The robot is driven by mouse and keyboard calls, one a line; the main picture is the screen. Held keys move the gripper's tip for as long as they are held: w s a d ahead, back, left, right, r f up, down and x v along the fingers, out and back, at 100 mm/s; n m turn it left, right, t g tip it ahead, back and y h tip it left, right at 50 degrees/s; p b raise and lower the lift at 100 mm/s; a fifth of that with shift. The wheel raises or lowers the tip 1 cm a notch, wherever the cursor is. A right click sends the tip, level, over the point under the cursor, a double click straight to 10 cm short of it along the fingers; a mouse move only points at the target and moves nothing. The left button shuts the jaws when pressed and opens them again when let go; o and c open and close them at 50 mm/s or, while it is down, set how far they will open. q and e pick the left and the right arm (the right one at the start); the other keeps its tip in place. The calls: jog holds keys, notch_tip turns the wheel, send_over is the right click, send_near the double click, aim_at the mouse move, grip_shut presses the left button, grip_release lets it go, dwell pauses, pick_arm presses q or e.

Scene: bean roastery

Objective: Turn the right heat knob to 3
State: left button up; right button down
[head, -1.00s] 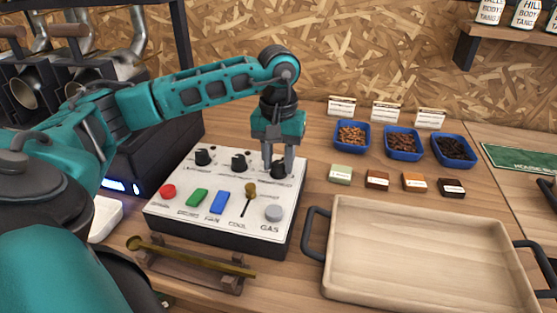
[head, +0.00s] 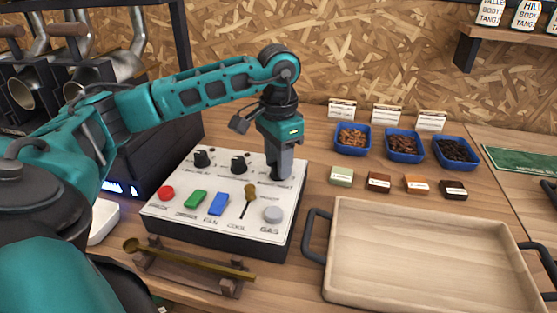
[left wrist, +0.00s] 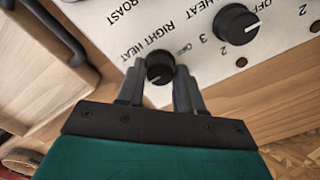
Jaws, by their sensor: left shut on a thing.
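The right heat knob (left wrist: 160,66) is round and black, beside the printed words RIGHT HEAT in the left wrist view. A pale pointer mark shows faintly on its near side; I cannot read its setting. My left gripper (head: 281,177) points down at the right back of the white control panel (head: 180,217). Its fingers are shut on the knob, one on each side, as the left wrist view shows. In the head view the fingers hide the knob. My right gripper is not in view.
Two other black knobs (head: 238,164) stand left of the gripper. Red, green and blue buttons, a brass lever (head: 249,194) and a grey gas button (head: 273,214) sit in front. A wooden tray (head: 425,265) lies right, below blue bean dishes (head: 404,155).

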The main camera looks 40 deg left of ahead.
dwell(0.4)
pick_arm(q)
jog(key=o, duration=1)
notch_tip(320, 180, up, 13)
jog(key=p, duration=0.2)
jog(key=shift+p, duration=0.35)
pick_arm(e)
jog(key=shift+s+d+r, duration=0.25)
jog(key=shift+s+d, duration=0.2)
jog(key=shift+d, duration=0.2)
pick_arm(q)
jog(key=shift+f, duration=0.1)
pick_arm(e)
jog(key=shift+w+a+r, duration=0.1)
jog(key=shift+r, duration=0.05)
